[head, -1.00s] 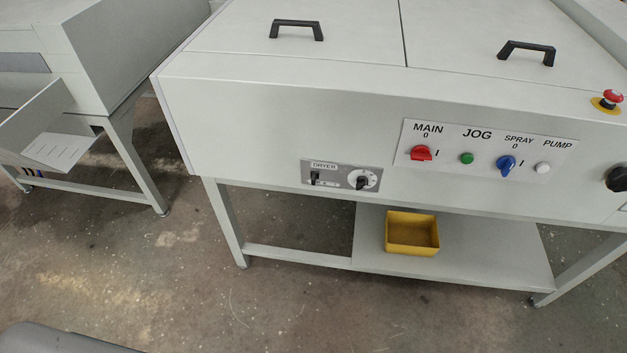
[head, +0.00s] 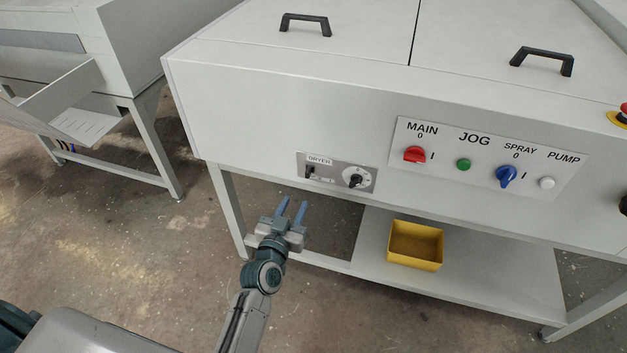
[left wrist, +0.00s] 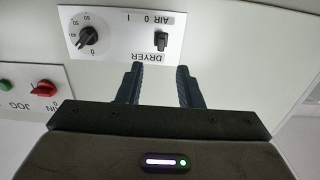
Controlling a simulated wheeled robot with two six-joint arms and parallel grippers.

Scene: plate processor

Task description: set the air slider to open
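The air slider (head: 310,172) is a small black knob at the left end of the grey DRYER panel (head: 335,182) on the machine's front. In the left wrist view the panel appears upside down, with the slider (left wrist: 161,40) beside the marks AIR 0 1; its exact setting is too small to tell. My left gripper (head: 292,203) is below and a little left of the panel in the head view. Its two blue fingers are apart with nothing between them. In the left wrist view the fingertips (left wrist: 160,71) point towards the slider, apart from it. My right gripper is not in view.
A black dial (head: 355,181) is right of the slider. Farther right, a control panel (head: 480,184) carries a red MAIN switch (head: 414,154) and a blue SPRAY switch (head: 506,176). A yellow bin (head: 416,246) stands on the lower shelf (head: 480,275). Floor below the slider is open.

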